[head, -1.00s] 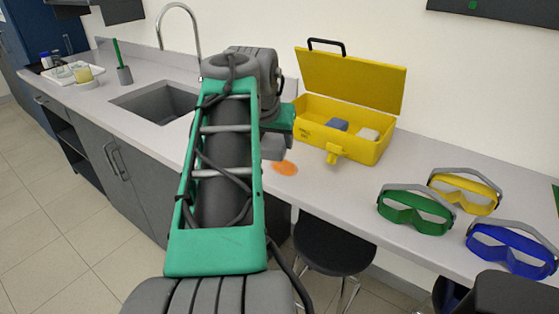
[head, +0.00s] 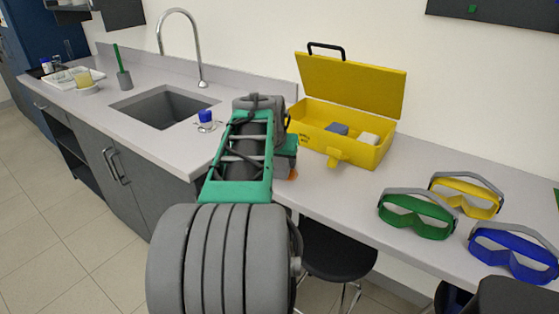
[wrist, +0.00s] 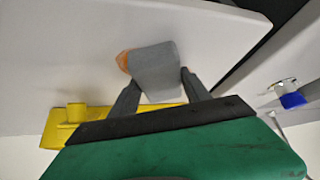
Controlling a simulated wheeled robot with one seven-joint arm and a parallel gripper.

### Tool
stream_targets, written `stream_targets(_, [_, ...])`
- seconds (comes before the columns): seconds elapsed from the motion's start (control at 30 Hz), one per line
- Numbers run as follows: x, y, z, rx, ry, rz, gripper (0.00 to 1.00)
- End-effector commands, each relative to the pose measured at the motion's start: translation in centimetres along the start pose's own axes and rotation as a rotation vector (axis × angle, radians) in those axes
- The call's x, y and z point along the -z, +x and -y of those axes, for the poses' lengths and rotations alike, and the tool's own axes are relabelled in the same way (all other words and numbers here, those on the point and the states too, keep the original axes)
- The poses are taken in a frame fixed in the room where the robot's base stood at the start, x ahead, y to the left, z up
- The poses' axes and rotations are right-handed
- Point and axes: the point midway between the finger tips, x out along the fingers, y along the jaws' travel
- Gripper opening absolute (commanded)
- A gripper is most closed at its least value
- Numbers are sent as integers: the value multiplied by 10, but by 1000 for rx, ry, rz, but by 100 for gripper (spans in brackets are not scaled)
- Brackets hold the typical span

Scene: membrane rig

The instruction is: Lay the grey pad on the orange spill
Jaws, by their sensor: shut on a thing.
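The grey pad (wrist: 155,68) is held between the two fingers of my gripper (wrist: 160,80) in the wrist view. The orange spill (wrist: 123,61) shows as a strip beside the pad's left edge there; the pad hides the rest. I cannot tell whether the pad touches the bench. In the head view a part of the orange spill (head: 293,174) shows just below my gripper's green body, and my arm hides the fingers and most of the spill.
An open yellow box (head: 345,148) with a blue-grey and a white item inside stands behind the spill. Green (head: 415,217), yellow (head: 468,203) and blue (head: 512,252) goggles lie to the right. A blue-capped item (head: 206,117) is by the sink (head: 165,105). A black stool (head: 337,252) stands below.

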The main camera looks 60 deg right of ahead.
Motion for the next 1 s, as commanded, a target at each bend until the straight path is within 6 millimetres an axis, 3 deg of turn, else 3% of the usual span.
stream_targets(0.3, [-1, 1, 0, 0, 0, 1, 77])
stream_targets(0.63, [2, -8, 0, 1, 0, -1, 77])
stream_targets(1.0, [3, -96, 0, 2, -1, -3, 77])
